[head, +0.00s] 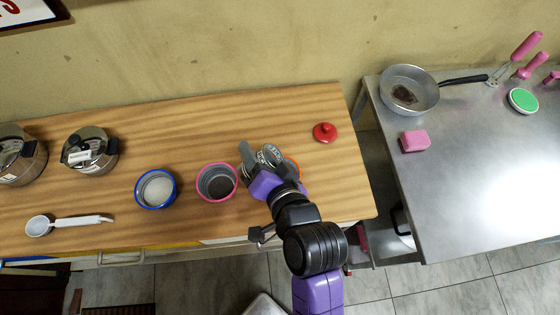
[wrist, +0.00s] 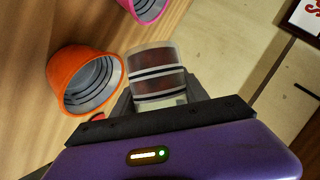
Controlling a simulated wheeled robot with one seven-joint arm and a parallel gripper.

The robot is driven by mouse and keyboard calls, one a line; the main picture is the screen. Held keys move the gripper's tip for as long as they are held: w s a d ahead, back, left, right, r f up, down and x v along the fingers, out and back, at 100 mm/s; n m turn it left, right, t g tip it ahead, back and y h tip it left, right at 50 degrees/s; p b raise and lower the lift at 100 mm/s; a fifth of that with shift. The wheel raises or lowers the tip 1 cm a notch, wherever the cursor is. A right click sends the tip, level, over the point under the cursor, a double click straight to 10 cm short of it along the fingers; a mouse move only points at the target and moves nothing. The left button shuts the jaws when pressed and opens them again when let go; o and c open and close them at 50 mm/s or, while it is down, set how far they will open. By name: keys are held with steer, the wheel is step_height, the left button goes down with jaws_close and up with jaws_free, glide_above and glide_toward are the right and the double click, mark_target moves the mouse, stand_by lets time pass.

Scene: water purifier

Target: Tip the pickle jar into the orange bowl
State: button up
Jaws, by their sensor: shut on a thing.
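My gripper (head: 262,160) is over the right part of the wooden counter. In the wrist view it is shut on the pickle jar (wrist: 157,78), a clear jar with dark reddish contents and dark bands. The orange bowl (wrist: 66,86) is grey inside and lies just left of the jar in that view, apart from it. In the head view only part of the orange bowl's rim (head: 293,165) shows, right beside my gripper, the rest being hidden by it. I cannot tell the jar's exact tilt. No contents are visibly falling.
A pink-rimmed bowl (head: 216,194) stands close left of my gripper, with a blue-rimmed bowl (head: 155,205) further left. A red lid (head: 325,132) lies at the back right. Metal pots (head: 90,155) and a white-handled scoop (head: 70,221) are far left. A metal table (head: 480,180) is right.

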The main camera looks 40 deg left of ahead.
steer(key=shift+f+m+g+y+b, duration=0.3)
steer(key=shift+m+g+b, duration=0.15)
steer(key=shift+b, duration=0.4)
stand_by(1.3)
steer(key=shift+s+r+m+g+y+b, duration=0.1)
steer(key=shift+r+m+g+y+b, duration=0.15)
steer(key=shift+r+m+y+b, duration=0.25)
stand_by(2.0)
steer(key=shift+f+m+g+b, duration=0.3)
steer(key=shift+f+m+b, duration=0.25)
steer(key=shift+b, duration=0.55)
stand_by(1.4)
steer(key=shift+r+m+y, duration=0.2)
steer(key=shift+m+y, duration=0.1)
steer(key=shift+y, duration=0.1)
stand_by(0.5)
